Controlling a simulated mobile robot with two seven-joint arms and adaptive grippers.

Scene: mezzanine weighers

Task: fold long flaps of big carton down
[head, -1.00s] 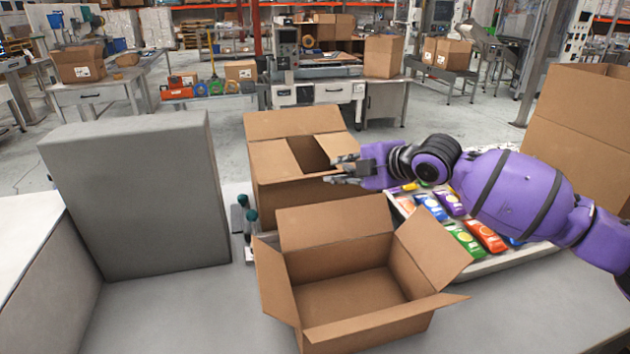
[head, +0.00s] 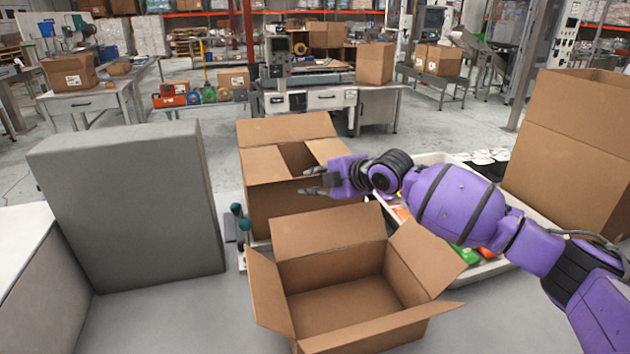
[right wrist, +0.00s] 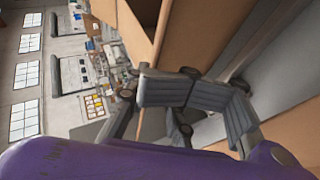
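A brown carton (head: 285,205) stands at the table's far side. Its back flap (head: 285,128) is raised and tilts back. Its left flap (head: 262,164) and right flap (head: 328,150) lie folded inward, with a dark gap between them. Its front flap I cannot make out. My right gripper (head: 306,182) is at this carton's front right top edge, fingers apart and empty; whether it touches the cardboard I cannot tell. In the right wrist view, the gripper's grey fingers (right wrist: 195,97) show close to brown cardboard (right wrist: 140,30). My left gripper is out of view.
An open, empty carton (head: 345,285) with flaps spread stands in front. A taller carton (head: 565,150) stands at right. My right arm crosses a white tray (head: 490,268) of colourful packets. A grey block (head: 130,205) stands at left, beside green-topped items (head: 237,209).

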